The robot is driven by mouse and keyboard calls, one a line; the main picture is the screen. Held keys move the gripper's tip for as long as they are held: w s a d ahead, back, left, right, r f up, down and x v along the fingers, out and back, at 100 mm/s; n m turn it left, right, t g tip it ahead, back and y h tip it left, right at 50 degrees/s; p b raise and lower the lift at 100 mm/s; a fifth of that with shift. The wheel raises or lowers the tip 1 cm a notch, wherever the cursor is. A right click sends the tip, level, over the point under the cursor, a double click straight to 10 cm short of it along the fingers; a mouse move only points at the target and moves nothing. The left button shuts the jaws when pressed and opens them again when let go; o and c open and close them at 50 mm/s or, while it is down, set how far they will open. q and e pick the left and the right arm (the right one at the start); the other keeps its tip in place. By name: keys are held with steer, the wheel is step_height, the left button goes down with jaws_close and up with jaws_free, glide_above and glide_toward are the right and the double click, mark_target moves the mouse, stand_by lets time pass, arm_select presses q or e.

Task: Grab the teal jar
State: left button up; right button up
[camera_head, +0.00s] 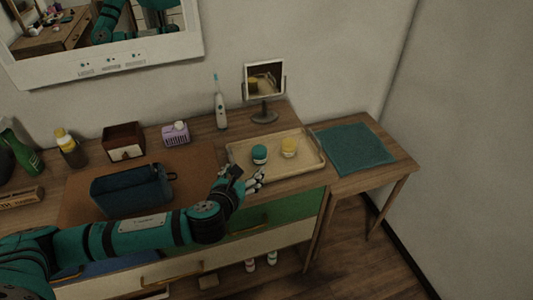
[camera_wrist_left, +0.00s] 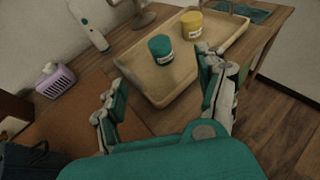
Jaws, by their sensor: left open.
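The teal jar (camera_head: 260,154) stands upright on the tan tray (camera_head: 240,164), left of a yellow jar (camera_head: 289,147). In the left wrist view, the teal jar (camera_wrist_left: 161,49) is ahead of my fingers, between their directions, with the yellow jar (camera_wrist_left: 192,24) behind it to the right. My left gripper (camera_head: 250,178) is at the tray's front left edge, just in front of the teal jar. It is open and empty, its fingers spread wide in the wrist view (camera_wrist_left: 160,92), and apart from the jar. My right gripper is not in view.
A teal towel (camera_head: 353,146) lies right of the tray.

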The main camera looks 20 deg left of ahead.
mark_target(257, 154)
arm_select(q)
steer(key=x, duration=1)
steer(key=shift+w+a+f, duration=0.1)
steer(key=shift+f, duration=0.05)
steer(key=shift+w+f, duration=0.2)
steer(key=shift+w, duration=0.25)
steer(key=x, duration=0.4)
steer(key=shift+w+f, duration=0.25)
steer(key=shift+w, duration=0.25)
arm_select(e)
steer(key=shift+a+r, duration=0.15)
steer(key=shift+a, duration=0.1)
arm_select(q)
steer(key=shift+s, duration=0.1)
steer(key=shift+c, duration=0.9)
steer(key=c, duration=1.2)
